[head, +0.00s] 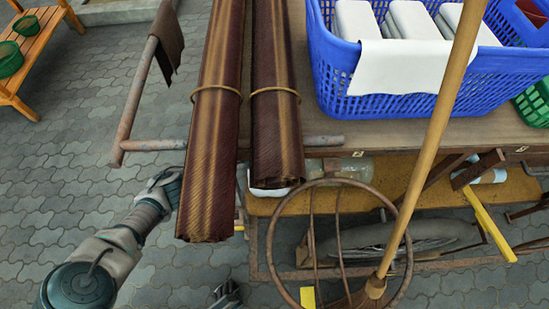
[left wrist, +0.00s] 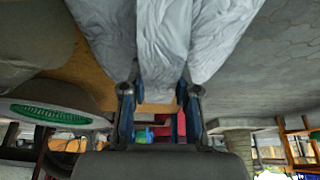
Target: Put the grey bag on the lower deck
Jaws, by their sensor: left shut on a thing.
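The grey bag (left wrist: 165,40) is pale and crumpled and fills the top middle of the left wrist view. My left gripper (left wrist: 158,95) is shut on it. In the head view my left arm reaches in beside the rolled mats, and the rolls hide its fingertips. A pale strip of the bag (head: 268,191) shows below the right roll, at the left end of the lower deck (head: 430,200). The ochre deck also shows in the left wrist view (left wrist: 100,67). I cannot tell whether the bag rests on it. My right gripper (head: 228,294) is partly visible at the bottom edge; its jaw state is unclear.
Two brown rolled mats (head: 213,120) overhang the upper deck (head: 315,140). A blue crate (head: 430,85) with white bundles stands at right. A rusty handle bar (head: 133,105) projects left. A broom (head: 432,140) and rusty wire hoop (head: 275,245) stand before the lower deck.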

